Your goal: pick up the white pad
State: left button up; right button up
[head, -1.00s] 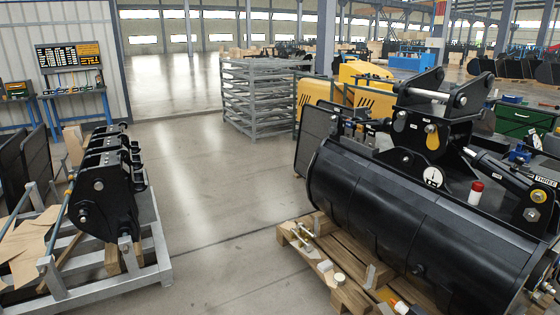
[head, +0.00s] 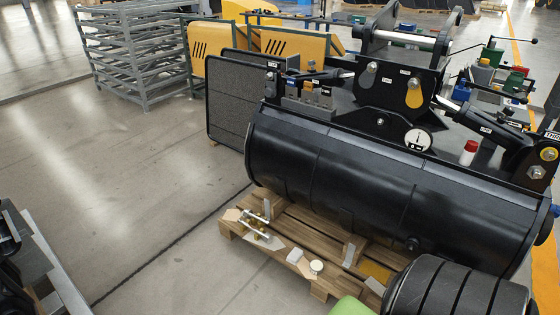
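On the front edge of the wooden pallet, below the big black drum-shaped bucket, lie several small pale items. A small round white piece (head: 316,267) sits near the pallet's front edge. A small flat whitish piece (head: 294,256) lies just left of it. I cannot tell for certain which of these is the white pad. Neither of my grippers shows in the head view, so nothing is seen held.
The black bucket (head: 345,170) stands over the pallet (head: 320,228) and rises behind the small items. A metal fitting (head: 258,222) lies to their left. A large black ribbed round shape (head: 455,290) and a green one (head: 350,306) fill the lower right. Open floor (head: 150,190) lies left.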

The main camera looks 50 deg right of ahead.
aim_at(296, 254)
jog(key=i+z, duration=0.4)
jog(key=i, duration=1.4)
jog(key=i+j, duration=0.15)
jog(key=i, duration=0.4)
jog(key=i+j, duration=0.15)
jog(key=i, duration=0.35)
